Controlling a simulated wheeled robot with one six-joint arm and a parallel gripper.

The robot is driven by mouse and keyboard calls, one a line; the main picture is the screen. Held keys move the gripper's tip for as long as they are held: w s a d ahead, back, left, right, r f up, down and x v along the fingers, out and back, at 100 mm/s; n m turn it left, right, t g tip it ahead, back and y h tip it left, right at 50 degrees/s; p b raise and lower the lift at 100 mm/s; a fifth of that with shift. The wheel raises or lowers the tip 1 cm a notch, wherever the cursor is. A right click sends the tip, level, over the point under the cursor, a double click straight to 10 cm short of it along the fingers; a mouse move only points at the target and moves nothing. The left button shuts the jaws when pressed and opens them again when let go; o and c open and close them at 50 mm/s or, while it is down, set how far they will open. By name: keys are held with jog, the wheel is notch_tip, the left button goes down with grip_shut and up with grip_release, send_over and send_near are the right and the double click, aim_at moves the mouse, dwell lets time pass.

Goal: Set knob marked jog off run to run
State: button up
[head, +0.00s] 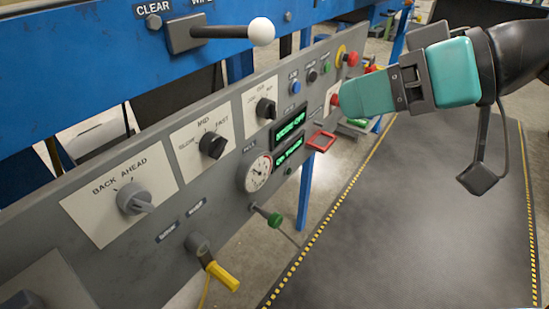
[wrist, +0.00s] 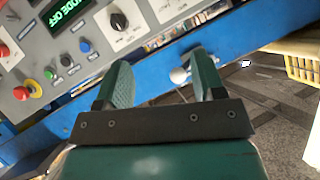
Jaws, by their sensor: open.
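The knob (head: 266,108) is black and sits on a white plate on the grey sloped panel, beside the green displays. It also shows in the wrist view (wrist: 118,20), at the top. Its plate lettering is too small to read surely, and I cannot tell its pointer's exact direction. A display (wrist: 65,12) in the wrist view reads "MODE OFF". My gripper (head: 348,98) has teal fingers and is at the upper right in the head view, to the right of the knob and apart from it. In the wrist view my gripper (wrist: 162,75) is open and empty.
A white-balled lever (head: 261,31) juts from the blue beam above the panel. The same panel holds a speed knob (head: 213,145), a back-ahead knob (head: 133,199), a gauge (head: 258,172), a red frame (head: 321,141) and several buttons. The dark floor mat (head: 400,220) is clear.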

jog(key=w+d+f+t+y+b, duration=0.1)
jog(key=w+d+f+t+b, duration=0.15)
jog(key=f+b, duration=0.4)
jog(key=w+d+f+t+y+b, duration=0.1)
jog(key=f+t+y+b, duration=0.2)
jog(key=b, duration=0.7)
jog(key=p, duration=0.7)
send_near(276, 112)
jog(key=a+r, duration=0.1)
jog(key=a, duration=0.1)
jog(key=shift+m+h, duration=0.4)
jog(key=x, duration=0.9)
jog(key=shift+w+d+f, duration=0.2)
jog(key=shift+w+d, duration=0.15)
jog(key=shift+w, duration=0.05)
jog(key=c, duration=0.9)
